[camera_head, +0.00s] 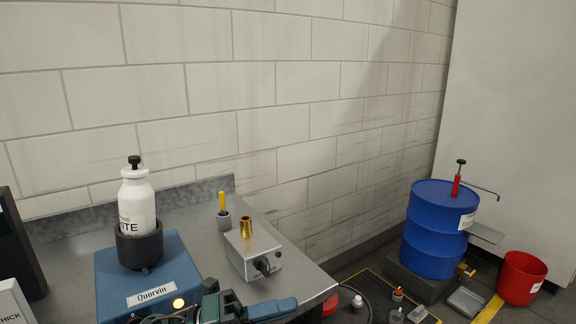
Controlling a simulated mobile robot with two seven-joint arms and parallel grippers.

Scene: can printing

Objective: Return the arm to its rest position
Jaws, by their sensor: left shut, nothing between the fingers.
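My left gripper (273,309) shows at the bottom edge of the head view, in front of the steel counter. It is shut and empty, its tip pointing right, and most of the arm behind it is cut off by the frame. My right gripper is not in view. A white bottle (137,203) with a black cap stands upright in a dark round holder on a blue machine (172,264) labelled "Quorvin", close behind and left of my left gripper.
A blue drum (432,235) and a red bucket (522,278) stand at the right. Small containers stand on the floor.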

